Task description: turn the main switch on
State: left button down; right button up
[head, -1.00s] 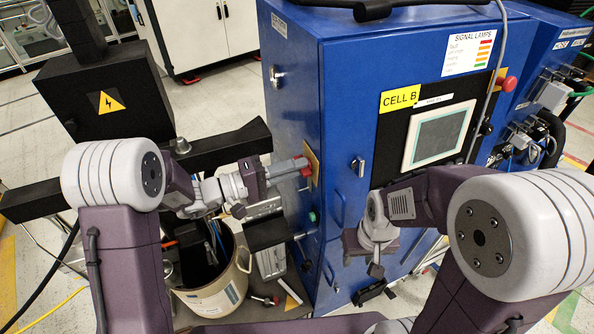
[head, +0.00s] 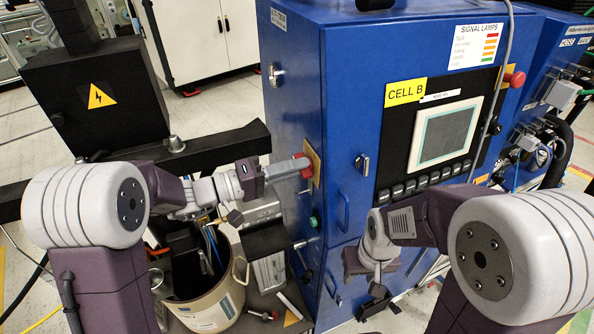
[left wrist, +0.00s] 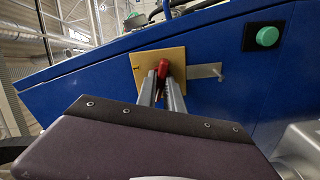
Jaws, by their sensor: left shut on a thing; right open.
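The main switch is a red handle (left wrist: 163,69) on a yellow plate (left wrist: 176,56), on the side wall of the blue cabinet (head: 291,85). In the left wrist view the handle stands close to upright between my left gripper's two grey fingers (left wrist: 162,88). In the head view my left gripper (head: 300,166) reaches the switch from the left and is shut on the red handle (head: 306,163). The fingers partly hide the handle. My right gripper (head: 377,285) hangs open and empty, in front of the cabinet's front face, pointing down.
A green button (head: 314,221) sits below the switch. A beige drum (head: 215,310) stands below my left arm. A dark box with a warning triangle (head: 101,95) stands at the left. The cabinet front carries a screen (head: 446,132) and a red knob (head: 515,79).

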pick_arm(q)
jog(key=shift+f+b, duration=0.2)
jog(key=shift+b, duration=0.45)
jog(key=m+b, duration=0.3)
jog(key=b, duration=0.3)
jog(key=shift+m+b, duration=0.5)
jog(key=shift+r, duration=0.2)
